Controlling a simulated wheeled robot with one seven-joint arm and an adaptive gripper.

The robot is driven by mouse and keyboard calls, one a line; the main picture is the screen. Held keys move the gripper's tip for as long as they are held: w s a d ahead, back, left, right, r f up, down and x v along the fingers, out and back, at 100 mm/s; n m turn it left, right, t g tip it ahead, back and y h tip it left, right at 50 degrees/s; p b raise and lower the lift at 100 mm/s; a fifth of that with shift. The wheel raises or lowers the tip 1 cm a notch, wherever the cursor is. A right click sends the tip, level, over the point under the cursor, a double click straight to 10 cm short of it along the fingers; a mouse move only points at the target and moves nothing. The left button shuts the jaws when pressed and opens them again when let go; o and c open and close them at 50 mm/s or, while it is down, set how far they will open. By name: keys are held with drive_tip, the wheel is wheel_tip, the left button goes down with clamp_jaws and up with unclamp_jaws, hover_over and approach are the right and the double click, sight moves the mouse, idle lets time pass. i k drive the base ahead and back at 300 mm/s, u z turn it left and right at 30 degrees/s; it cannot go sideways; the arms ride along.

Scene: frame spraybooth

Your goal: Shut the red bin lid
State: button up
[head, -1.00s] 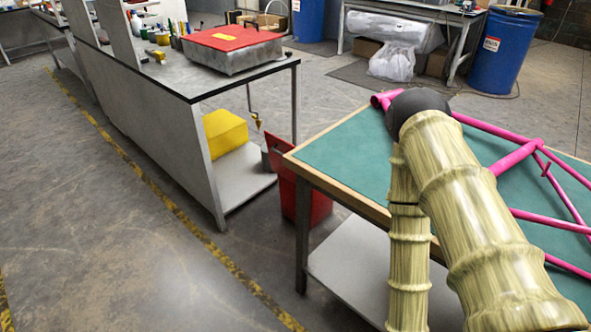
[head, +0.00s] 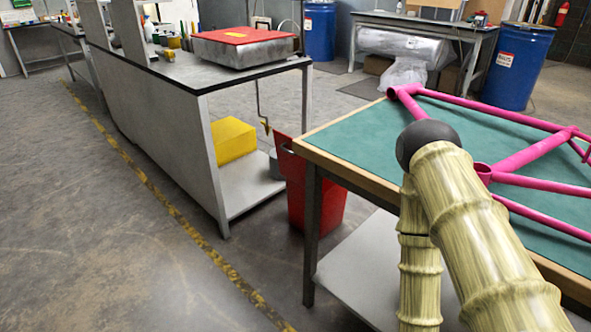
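A red bin (head: 330,205) stands on the floor between the grey workbench and the green-topped table. The table's corner and leg hide part of it. A red panel (head: 283,145), which looks like its lid, stands up steeply at the bin's left upper edge. The bin's opening and the hinge are mostly hidden, so I cannot tell the lid's exact angle. My bamboo-patterned arm rises at the lower right, in front of the green table, to the right of the bin. My gripper is not in view.
The green-topped table (head: 370,142) carries a pink frame (head: 520,155). The grey workbench (head: 165,100) holds a metal box with a flat red top (head: 240,36), and a yellow block (head: 232,139) sits on its lower shelf. The floor at left is clear.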

sight(293, 167)
drive_tip(key=k, duration=0.5)
drive_tip(key=u, duration=0.9)
drive_tip(key=i, duration=1.55)
drive_tip(key=z, duration=0.65)
